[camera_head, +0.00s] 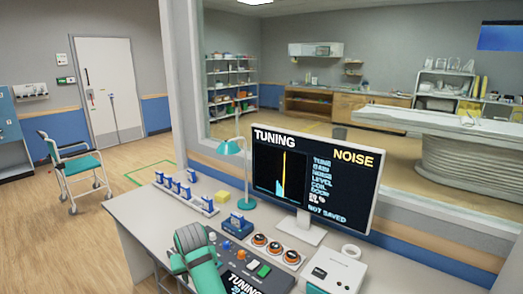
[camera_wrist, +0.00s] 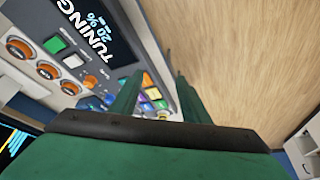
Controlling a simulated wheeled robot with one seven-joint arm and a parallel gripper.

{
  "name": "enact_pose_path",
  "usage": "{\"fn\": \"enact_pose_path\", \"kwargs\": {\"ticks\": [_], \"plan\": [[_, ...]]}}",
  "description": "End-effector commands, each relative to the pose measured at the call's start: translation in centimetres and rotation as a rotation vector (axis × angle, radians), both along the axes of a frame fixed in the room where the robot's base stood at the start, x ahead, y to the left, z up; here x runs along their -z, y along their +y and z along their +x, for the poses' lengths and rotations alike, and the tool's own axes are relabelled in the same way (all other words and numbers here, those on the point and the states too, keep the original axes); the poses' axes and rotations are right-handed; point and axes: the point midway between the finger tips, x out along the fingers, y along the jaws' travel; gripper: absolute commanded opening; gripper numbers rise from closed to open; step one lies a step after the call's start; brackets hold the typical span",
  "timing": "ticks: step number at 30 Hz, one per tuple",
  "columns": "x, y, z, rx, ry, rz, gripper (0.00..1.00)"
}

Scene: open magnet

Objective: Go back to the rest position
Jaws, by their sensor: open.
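My gripper (camera_wrist: 155,95) is open in the wrist view, its two green fingers apart with nothing seen held between them. It is near the control desk's edge, and several small coloured buttons (camera_wrist: 150,95) show between and behind the fingers. In the head view my green and dark arm (camera_head: 200,262) reaches over the front of the desk (camera_head: 135,215); its fingertips cannot be made out there. The control panel (camera_wrist: 100,30) has a display reading "TUNING 20 %". Whether the fingers touch the panel cannot be told.
A monitor (camera_head: 310,178) reads "TUNING", "NOISE" and "NOT SAVED". A teal lamp (camera_head: 243,170), blue-and-white holders (camera_head: 185,190), orange knobs (camera_head: 275,247) and a white box (camera_head: 335,270) crowd the desk. A wheeled chair (camera_head: 78,168) stands left. Wooden floor (camera_head: 60,245) is clear left of the desk.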

Motion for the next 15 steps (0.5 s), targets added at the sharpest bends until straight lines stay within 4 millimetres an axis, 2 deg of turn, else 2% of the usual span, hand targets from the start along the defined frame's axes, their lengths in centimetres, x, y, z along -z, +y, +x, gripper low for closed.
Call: {"fn": "enact_pose_path", "kwargs": {"ticks": [2, 15], "plan": [[0.0, 0.0, 0.0, 0.0, 0.0, 0.0, 0.42], [5.5, 1.4, -1.8, -0.002, -0.041, 0.098, 0.42]]}}
